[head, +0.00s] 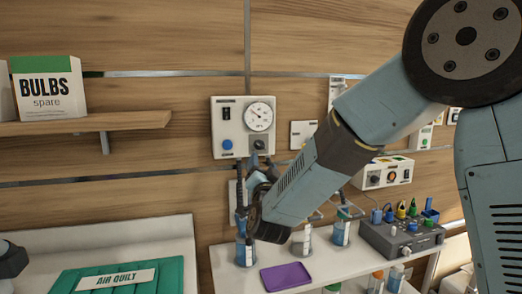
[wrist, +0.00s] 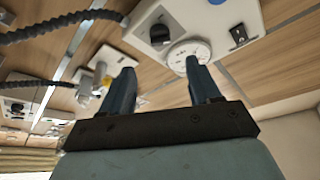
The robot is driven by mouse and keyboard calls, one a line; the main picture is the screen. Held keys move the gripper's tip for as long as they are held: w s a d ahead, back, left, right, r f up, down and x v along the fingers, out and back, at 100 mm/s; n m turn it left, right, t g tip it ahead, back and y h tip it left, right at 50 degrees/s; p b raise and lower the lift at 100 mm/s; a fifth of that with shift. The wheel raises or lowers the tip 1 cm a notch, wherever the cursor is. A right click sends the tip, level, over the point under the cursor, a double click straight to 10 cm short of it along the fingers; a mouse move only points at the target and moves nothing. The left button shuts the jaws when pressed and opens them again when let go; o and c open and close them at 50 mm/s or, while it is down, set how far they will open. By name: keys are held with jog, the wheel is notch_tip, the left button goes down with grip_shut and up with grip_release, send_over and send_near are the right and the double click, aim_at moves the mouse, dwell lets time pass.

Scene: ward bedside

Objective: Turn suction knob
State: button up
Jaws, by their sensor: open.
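The white suction unit (head: 232,128) is on the wood wall, with a round dial gauge (head: 260,116). Its black knob (head: 259,145) is at the lower right, under the gauge, and a blue button (head: 227,144) is at the lower left. My gripper (head: 262,172) points up from just below the unit; my arm partly hides it. In the wrist view the unit appears upside down. My open, empty fingers (wrist: 160,66) show there below the black knob (wrist: 160,34), which lies beyond the tips and between them sideways. I see no contact.
Black hoses (wrist: 60,25) run close to my gripper's side. A shelf with a BULBS box (head: 48,88) is at the left. Below, the counter holds bottles (head: 245,252), a purple tray (head: 286,276) and a grey device (head: 400,237). A green AIR QUILT pack (head: 170,270) lies at lower left.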

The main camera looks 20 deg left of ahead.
aim_at(261, 146)
jog(key=x, duration=0.9)
jog(key=shift+w+a+r, duration=0.1)
jog(key=shift+w+a, duration=0.05)
jog(key=shift+w, duration=0.15)
